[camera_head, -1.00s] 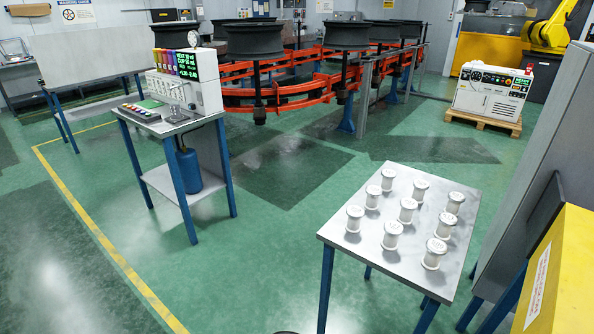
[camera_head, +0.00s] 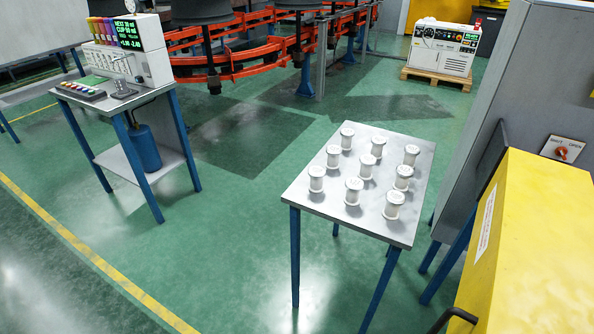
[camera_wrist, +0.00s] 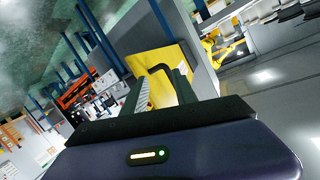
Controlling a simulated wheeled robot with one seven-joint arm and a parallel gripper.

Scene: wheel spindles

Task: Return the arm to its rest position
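My gripper (camera_wrist: 162,78) shows in the wrist view above its dark body, which carries a small lit bar. Its two ribbed grey fingers stand apart with nothing seen between them except the background. A yellow cabinet (camera_wrist: 158,62) with a black handle lies beyond the fingers, and the wrist view is strongly tilted. In the head view neither my arm nor my gripper shows, so the arm's overall pose is hidden.
In the head view, a metal table (camera_head: 318,200) holds several white spools. The yellow cabinet (camera_head: 535,245) stands close at right. A dispenser (camera_head: 130,45) stands on a table at left. A white machine (camera_head: 443,47) sits on a pallet behind. Green floor between is clear.

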